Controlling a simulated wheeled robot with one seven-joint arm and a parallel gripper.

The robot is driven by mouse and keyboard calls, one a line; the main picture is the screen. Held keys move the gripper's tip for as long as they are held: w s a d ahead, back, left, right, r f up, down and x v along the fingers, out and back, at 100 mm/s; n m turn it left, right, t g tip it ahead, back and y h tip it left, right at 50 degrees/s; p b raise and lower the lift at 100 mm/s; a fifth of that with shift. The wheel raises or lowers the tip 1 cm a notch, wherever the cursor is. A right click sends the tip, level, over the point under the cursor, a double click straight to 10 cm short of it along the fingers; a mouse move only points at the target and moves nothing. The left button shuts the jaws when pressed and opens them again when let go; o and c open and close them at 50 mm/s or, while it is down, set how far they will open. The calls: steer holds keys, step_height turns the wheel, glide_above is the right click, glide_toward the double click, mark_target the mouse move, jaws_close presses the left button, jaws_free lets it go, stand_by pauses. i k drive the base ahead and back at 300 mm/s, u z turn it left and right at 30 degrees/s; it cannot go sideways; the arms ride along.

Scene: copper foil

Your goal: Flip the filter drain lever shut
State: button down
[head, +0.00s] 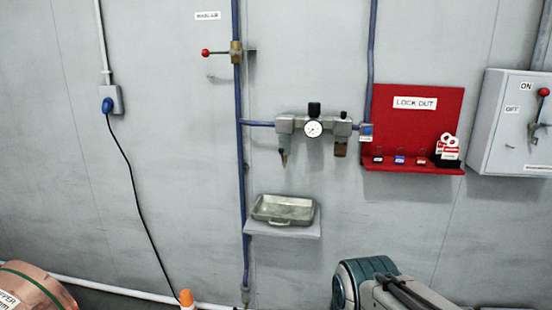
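The filter and regulator unit (295,124) is mounted on the wall on a horizontal blue pipe, with a round white gauge (313,129) at its middle. Under its left block hangs a small drain fitting (283,156) with a dark upper part and a brass-coloured lower part. It is too small to tell the drain lever's position. A brass-coloured part (340,149) hangs under the right block. My gripper is not in view; a teal and grey part of my arm shows at the bottom, right of centre, apart from the unit.
A metal tray (283,210) sits on a small shelf (309,229) below the unit. A red-knobbed valve (236,53) is on the vertical blue pipe. A red lockout board (415,115) and grey switch box (512,125) are right. A copper roll (35,285) is lower left.

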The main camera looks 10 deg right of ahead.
mark_target(281, 151)
steer(key=z, duration=0.25)
steer(key=i, duration=1.05)
steer(key=z, duration=0.7)
